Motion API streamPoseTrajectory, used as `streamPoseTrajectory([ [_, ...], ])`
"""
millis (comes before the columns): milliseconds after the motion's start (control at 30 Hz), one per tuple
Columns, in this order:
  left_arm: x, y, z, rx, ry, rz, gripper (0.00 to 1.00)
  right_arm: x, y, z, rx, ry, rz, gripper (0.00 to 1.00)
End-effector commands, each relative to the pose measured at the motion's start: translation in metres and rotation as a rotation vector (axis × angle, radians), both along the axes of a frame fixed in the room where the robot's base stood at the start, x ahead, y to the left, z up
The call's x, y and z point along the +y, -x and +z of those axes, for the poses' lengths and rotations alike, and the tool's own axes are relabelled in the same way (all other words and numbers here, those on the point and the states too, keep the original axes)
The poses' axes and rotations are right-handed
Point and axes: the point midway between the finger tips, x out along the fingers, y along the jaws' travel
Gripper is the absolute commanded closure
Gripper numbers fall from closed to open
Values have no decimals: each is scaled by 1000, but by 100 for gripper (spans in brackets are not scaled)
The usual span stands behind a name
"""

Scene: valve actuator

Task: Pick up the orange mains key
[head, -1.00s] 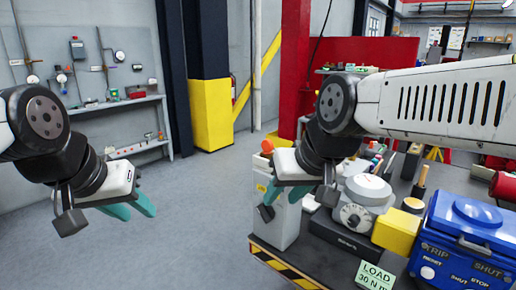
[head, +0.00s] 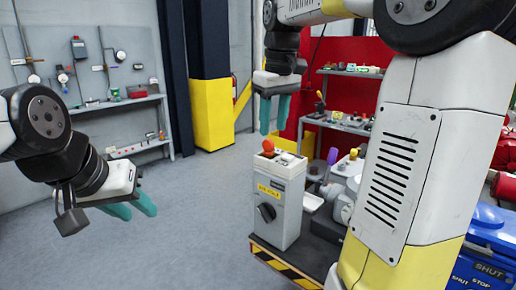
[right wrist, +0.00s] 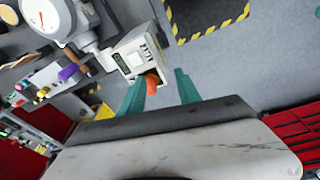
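The orange mains key (head: 268,147) stands up from the top of a grey box (head: 278,212) with a yellow label and a black knob. It also shows in the right wrist view (right wrist: 152,83), near the left finger. My right gripper (head: 273,132) is open and empty, its teal fingers pointing down above the box top. In the right wrist view its fingers (right wrist: 160,82) are spread, with the key showing between them but apart in depth. My left gripper (head: 143,212) is open and empty at the left, far from the box.
The box stands at the left corner of a dark bench with a black-and-yellow striped edge (head: 282,270). To its right are gauges, tools and a blue case (head: 485,250), partly hidden by my right arm. The floor left of the bench is clear.

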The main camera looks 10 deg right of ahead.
Motion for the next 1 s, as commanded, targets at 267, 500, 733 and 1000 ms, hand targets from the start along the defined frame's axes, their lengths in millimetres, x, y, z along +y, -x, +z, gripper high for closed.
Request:
streamPoseTrajectory([
  [267, 0, 0, 0, 0, 0, 0, 64, -7, -61, -1, 137, 43, 116, 60],
  [500, 0, 0, 0, 0, 0, 0, 64, -8, -67, -17, 157, 47, 131, 60],
  [733, 0, 0, 0, 0, 0, 0, 64, -7, -69, -44, 156, 46, 130, 60],
  [1000, 0, 0, 0, 0, 0, 0, 64, -5, -71, -78, 152, 47, 128, 60],
])
